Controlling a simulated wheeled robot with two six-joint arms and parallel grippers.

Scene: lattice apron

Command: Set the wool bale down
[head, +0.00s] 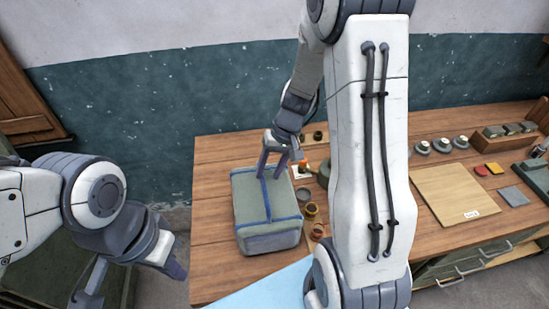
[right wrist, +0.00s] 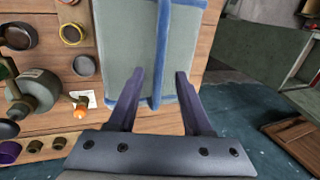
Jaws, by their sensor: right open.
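The wool bale (head: 250,208) is a grey-green block with blue straps and blue edges. It sits on the left part of the wooden bench. My right gripper (head: 273,173) is over the bale's back part and is open. In the right wrist view, its fingers (right wrist: 160,76) stand apart on either side of the bale's middle blue strap (right wrist: 162,45), with the bale (right wrist: 128,45) beneath them. I cannot tell whether the fingertips touch the bale. My left gripper (head: 130,282) is at the lower left, away from the bale, with its fingers apart and nothing visible between them.
The wooden bench (head: 215,165) has small pots (head: 310,211) and a dark round vessel (right wrist: 38,90) close beside the bale. A light board (head: 455,195) lies further right. A light blue surface (head: 265,288) is in front of the bale. My right arm hides the bench's middle.

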